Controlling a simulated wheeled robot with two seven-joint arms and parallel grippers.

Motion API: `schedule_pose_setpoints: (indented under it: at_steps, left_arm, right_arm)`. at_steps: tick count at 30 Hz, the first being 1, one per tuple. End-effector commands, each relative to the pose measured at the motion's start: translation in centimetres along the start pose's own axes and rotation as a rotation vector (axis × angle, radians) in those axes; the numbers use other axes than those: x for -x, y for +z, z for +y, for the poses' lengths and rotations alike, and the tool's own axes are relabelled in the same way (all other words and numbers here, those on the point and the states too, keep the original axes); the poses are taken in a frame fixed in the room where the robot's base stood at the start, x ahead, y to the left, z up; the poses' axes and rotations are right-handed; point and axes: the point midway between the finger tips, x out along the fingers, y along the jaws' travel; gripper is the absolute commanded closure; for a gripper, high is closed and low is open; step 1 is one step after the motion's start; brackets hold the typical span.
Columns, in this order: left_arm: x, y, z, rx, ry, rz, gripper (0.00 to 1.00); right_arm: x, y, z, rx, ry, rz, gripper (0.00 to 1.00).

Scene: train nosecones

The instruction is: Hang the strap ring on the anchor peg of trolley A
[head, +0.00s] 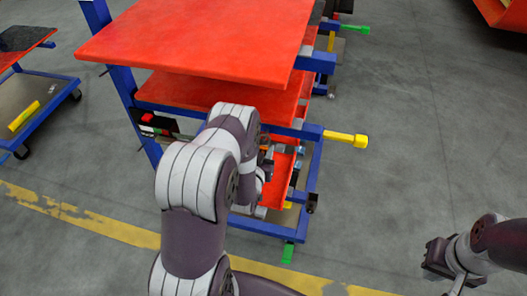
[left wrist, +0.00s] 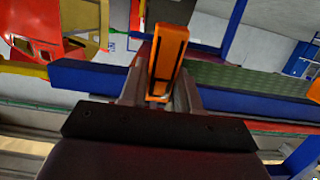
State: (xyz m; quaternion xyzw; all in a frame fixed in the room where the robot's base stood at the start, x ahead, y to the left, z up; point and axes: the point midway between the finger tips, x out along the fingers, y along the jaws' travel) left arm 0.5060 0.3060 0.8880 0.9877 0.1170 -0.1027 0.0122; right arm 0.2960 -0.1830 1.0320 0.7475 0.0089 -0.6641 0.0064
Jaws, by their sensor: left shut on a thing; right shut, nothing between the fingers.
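A trolley with a blue frame (head: 272,229) and red shelves (head: 205,35) stands in the middle of the head view. A yellow-tipped peg (head: 345,138) sticks out from its right side; no label shows which trolley it is. My left gripper (left wrist: 160,92) is shut on an upright orange piece (left wrist: 168,58) with a dark slot. I cannot tell if this is the strap ring. In the head view my left arm mostly hides this gripper, close to the trolley's lower red tray (head: 282,175). My right gripper (head: 441,262) is shut and empty, low at the right.
A green-tipped peg (head: 354,30) sticks out behind the trolley, and a green piece (head: 288,252) sits at its lower front. Another blue trolley (head: 55,103) stands at the left. The grey floor (head: 420,120) at the right is clear.

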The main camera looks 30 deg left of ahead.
Motion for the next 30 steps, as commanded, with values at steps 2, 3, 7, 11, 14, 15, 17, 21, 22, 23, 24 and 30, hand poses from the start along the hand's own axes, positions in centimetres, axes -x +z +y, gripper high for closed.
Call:
schedule_pose_setpoints:
  at_steps: [2,3,7,11,14,15,17,21,22,23,24,30]
  left_arm:
    - [0.0,0.0,0.0,0.000,0.000,0.001,1.00]
    - [0.0,0.0,0.0,0.000,0.000,0.001,1.00]
    - [0.0,0.0,0.0,0.000,0.000,0.001,0.62]
    - [0.0,0.0,0.0,0.000,0.000,0.000,0.38]
    - [0.0,0.0,0.0,0.000,0.000,0.000,0.38]
    - [0.0,0.0,0.0,0.000,0.000,0.000,0.38]
    - [0.0,0.0,0.0,0.000,0.000,-0.001,0.38]
    - [1.4,-0.3,0.0,0.000,0.000,-0.002,0.38]
    - [2.1,-0.3,0.0,0.000,0.000,-0.005,0.38]
    - [2.8,-0.5,0.0,0.000,-0.001,-0.004,0.38]
    - [3.9,-0.5,0.0,0.000,-0.001,-0.005,0.38]
    - [9.3,-0.3,0.0,0.001,0.000,-0.005,0.38]
  right_arm:
    - [0.0,0.0,0.0,0.000,0.000,0.000,1.00]
    - [0.0,0.0,0.0,0.000,0.000,0.000,1.00]
    - [0.0,0.0,0.0,0.000,0.000,0.000,1.00]
    - [0.0,0.0,0.0,0.000,0.000,0.000,1.00]
    - [0.0,0.0,0.0,0.000,0.000,0.000,1.00]
    - [0.0,0.0,0.0,0.000,0.000,0.000,1.00]
    - [0.0,0.0,0.0,0.000,0.000,0.000,1.00]
    - [0.9,-0.1,0.0,0.000,0.000,0.000,1.00]
    - [1.3,-0.1,0.0,0.000,0.000,0.000,1.00]
    - [1.7,-0.2,0.0,0.000,0.000,0.000,1.00]
    - [2.1,-0.3,0.0,0.000,0.000,0.000,1.00]
    - [3.9,-0.5,0.0,0.000,0.000,0.000,1.00]
